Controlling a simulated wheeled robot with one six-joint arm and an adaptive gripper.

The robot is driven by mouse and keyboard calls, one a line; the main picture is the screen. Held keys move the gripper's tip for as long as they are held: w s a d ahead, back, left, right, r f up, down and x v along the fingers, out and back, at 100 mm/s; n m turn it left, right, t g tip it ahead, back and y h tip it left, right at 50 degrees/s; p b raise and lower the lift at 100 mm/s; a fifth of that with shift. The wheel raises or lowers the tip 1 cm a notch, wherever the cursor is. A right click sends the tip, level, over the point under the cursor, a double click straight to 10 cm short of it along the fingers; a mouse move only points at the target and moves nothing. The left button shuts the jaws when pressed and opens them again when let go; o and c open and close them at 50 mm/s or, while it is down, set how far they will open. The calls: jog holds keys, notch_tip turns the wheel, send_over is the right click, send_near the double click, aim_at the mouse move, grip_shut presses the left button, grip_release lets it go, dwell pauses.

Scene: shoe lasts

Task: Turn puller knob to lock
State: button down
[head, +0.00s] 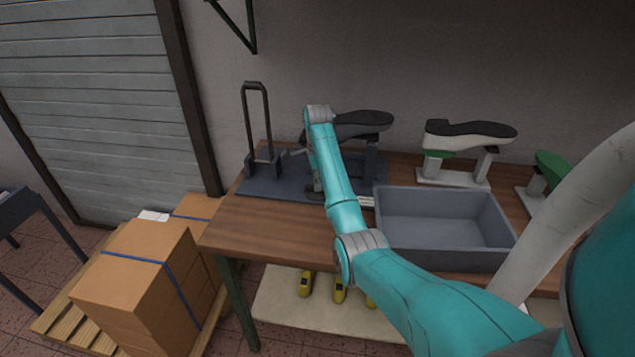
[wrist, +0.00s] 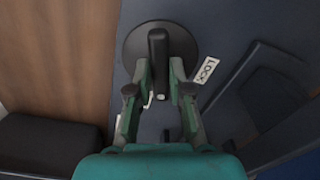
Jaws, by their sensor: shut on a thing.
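The puller knob (wrist: 158,48) is a round dark disc with a raised black bar across it, at the top of the wrist view. My gripper (wrist: 161,70) is shut on the bar, one finger on each side of its lower end. The bar stands upright in the wrist picture. A white LOCK label (wrist: 206,70) lies to the lower right of the disc, and the bar does not point at it. A small white patch shows beside the left finger, mostly hidden. In the head view my arm hides the knob, and the gripper is mostly hidden too.
The knob's dark base plate (head: 290,187) lies on the wooden table (head: 265,222), with a tall black handle frame (head: 257,125) at its left. A dark shoe (head: 362,124) is behind my arm. A grey bin (head: 440,238) and a white shoe (head: 466,138) stand to the right.

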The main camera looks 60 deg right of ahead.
jog(key=n, duration=0.7)
jog(key=shift+d+r, duration=0.1)
jog(key=n, duration=0.7)
jog(key=shift+w, duration=0.1)
dwell(0.5)
jog(key=c, duration=1.1)
grip_release()
jog(key=shift+o, duration=0.2)
